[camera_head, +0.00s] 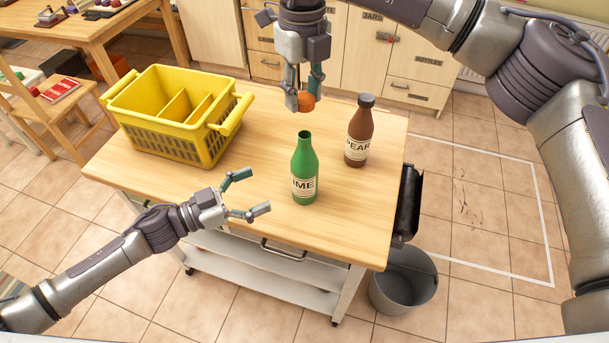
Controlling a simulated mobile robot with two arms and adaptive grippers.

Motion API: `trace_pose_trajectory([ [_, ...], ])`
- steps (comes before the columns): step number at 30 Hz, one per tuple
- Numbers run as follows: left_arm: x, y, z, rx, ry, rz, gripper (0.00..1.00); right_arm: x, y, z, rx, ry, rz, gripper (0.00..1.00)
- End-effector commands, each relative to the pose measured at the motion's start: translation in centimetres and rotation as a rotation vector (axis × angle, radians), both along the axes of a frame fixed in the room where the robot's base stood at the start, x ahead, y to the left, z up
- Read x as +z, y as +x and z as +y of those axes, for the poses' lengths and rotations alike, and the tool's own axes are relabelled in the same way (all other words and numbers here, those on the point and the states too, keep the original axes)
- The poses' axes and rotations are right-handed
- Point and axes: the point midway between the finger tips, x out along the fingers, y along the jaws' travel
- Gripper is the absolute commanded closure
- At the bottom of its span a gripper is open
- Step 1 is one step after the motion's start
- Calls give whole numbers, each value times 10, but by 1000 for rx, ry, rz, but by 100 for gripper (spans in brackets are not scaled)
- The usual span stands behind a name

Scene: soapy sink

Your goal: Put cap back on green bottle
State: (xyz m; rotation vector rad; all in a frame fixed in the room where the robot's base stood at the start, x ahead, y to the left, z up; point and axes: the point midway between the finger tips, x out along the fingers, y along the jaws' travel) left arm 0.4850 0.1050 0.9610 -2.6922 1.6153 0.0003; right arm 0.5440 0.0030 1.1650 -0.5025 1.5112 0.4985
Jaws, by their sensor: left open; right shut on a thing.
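The green bottle (304,172) stands upright and uncapped on the wooden table, with a pale label partly reading "IME". My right gripper (305,100) points down above the bottle's mouth and is shut on an orange-brown cap (306,102). The cap is apart from the bottle, above its neck in the picture. My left gripper (252,194) is open and empty, to the left of the green bottle, near the table's front edge.
A brown bottle (358,133) with a dark cap stands right of the green one. A yellow divided crate (180,148) occupies the table's back left. A grey bucket (403,283) is on the floor at the right. The table between crate and green bottle is clear.

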Motion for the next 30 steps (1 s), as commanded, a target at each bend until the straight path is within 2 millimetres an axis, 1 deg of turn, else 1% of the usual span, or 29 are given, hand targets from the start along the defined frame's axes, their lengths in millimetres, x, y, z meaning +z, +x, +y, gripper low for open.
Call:
trace_pose_trajectory([
  [10,0,0,-1,-4,-1,0,8,0,0,0,0,0,0,77],
  [14,0,4,-8,-4,-3,-1,8,0,0,0,0,0,0,77],
  [17,1,10,-20,-4,-3,-3,8,0,0,0,0,0,0,77],
  [27,1,41,-77,-4,-3,-4,8,0,0,0,0,0,0,77],
  [30,1,47,-90,-3,-3,-1,8,0,0,0,0,0,0,77],
])
